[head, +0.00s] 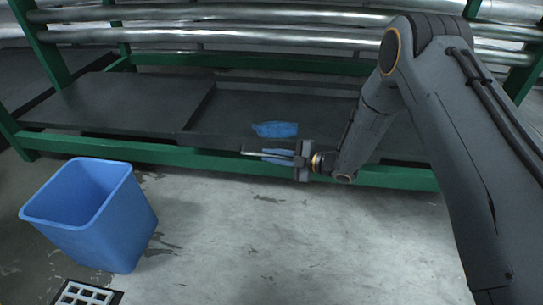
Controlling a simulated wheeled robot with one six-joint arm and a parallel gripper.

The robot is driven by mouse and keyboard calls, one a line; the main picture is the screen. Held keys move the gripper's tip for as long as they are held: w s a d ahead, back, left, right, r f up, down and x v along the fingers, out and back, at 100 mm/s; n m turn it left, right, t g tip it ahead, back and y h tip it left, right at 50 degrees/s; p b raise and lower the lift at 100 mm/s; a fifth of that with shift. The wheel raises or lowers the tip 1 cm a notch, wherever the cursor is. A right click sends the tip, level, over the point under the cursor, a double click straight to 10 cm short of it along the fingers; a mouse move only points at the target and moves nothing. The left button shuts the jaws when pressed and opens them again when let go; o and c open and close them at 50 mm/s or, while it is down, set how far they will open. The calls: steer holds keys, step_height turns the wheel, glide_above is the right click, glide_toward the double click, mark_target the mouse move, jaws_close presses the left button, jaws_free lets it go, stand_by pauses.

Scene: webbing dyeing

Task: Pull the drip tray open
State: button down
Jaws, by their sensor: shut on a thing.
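The drip tray (225,112) is a dark, shallow tray low in the green frame, under the metal rollers. A blue patch (275,129) lies in it; I cannot tell if it is liquid or cloth. My gripper (252,154) is at the tray's front edge, reaching in from the right with its fingers pointing left. It is shut on the drip tray at that edge. The exact grip spot is small and partly hidden by the fingers. My arm covers the tray's right part.
A blue bin (105,225) stands on the floor at the left front. A white floor grate (88,294) is below it. A green rail (110,149) runs along the frame's front. The concrete floor in the middle is clear, with wet stains.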

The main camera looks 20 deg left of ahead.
steer(key=shift+s, duration=0.15)
steer(key=s+d+p, duration=0.3)
steer(key=s+p, duration=0.6)
steer(key=s, duration=0.5)
steer(key=s+d+p, duration=0.3)
steer(key=s+p, duration=0.5)
steer(key=s, duration=0.6)
steer(key=shift+d+p, duration=0.35)
steer(key=shift+d, duration=0.05)
steer(key=shift+w, duration=0.1)
steer(key=c, duration=1.8)
jaws_free()
steer(key=shift+o, duration=0.2)
steer(key=p+v, duration=0.1)
steer(key=v, duration=0.6)
steer(key=shift+d, duration=0.4)
steer(key=shift+r, duration=0.15)
